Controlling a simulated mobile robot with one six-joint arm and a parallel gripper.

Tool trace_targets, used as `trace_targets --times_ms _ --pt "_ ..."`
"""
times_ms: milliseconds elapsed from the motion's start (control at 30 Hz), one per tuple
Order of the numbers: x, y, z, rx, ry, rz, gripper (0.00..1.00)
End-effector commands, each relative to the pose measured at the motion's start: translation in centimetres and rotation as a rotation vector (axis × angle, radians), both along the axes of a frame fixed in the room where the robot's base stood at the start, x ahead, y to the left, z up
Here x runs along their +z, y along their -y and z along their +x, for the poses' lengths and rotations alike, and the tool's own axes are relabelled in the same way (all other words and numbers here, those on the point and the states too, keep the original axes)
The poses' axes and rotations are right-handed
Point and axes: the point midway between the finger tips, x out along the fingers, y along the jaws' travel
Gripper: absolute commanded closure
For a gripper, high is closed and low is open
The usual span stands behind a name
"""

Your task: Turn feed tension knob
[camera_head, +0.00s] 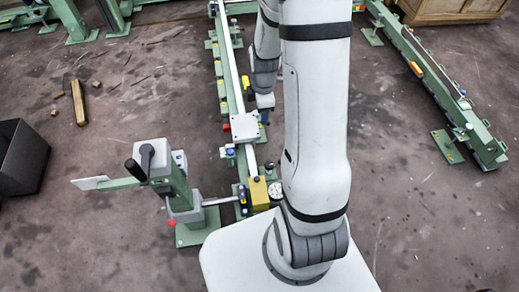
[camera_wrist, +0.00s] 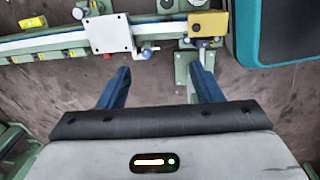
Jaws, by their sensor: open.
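My gripper (camera_wrist: 160,72) is open and empty, with its two blue fingers spread apart in the wrist view. The fingertips point toward a green ring-inverter rail (camera_wrist: 65,42) and appear short of it. In the head view my arm hides most of the gripper. A yellow block (camera_head: 259,193) with a round white dial (camera_head: 275,190) sits at the near end of the rail; the yellow block also shows in the wrist view (camera_wrist: 208,24), beyond the right finger. Small knobs sit along the rail, one of them blue (camera_head: 230,152). I cannot tell which is the feed tension knob.
A green and grey stand (camera_head: 172,185) with a black handle and a rod reaching the rail stands at left. A white plate (camera_head: 244,127) sits on the rail. A dark box (camera_head: 22,157) lies far left. Another green rail (camera_head: 430,75) runs at right. The floor between is clear.

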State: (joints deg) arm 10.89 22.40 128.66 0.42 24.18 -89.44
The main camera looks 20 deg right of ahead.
Motion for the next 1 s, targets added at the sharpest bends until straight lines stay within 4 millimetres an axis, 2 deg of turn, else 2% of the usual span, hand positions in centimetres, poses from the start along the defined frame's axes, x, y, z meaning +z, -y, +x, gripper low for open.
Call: trace_targets --times_ms 33,200,300,400,500,600,1000 --pt "-5.5 0.6 0.4 0.086 -0.022 -0.004 0.41" --pt "-17.4 2.2 1.1 0.41 -0.056 -0.016 0.41" --pt "-22.9 3.0 1.0 0.567 -0.069 -0.018 0.41" --pt "-26.8 3.4 0.6 0.683 -0.078 -0.019 0.41" --pt "-29.0 3.7 0.4 0.755 -0.082 -0.02 0.41" --pt "-30.2 3.8 0.3 0.79 -0.083 -0.021 0.41" --pt "-36.1 3.8 0.2 0.795 -0.084 -0.019 0.41"
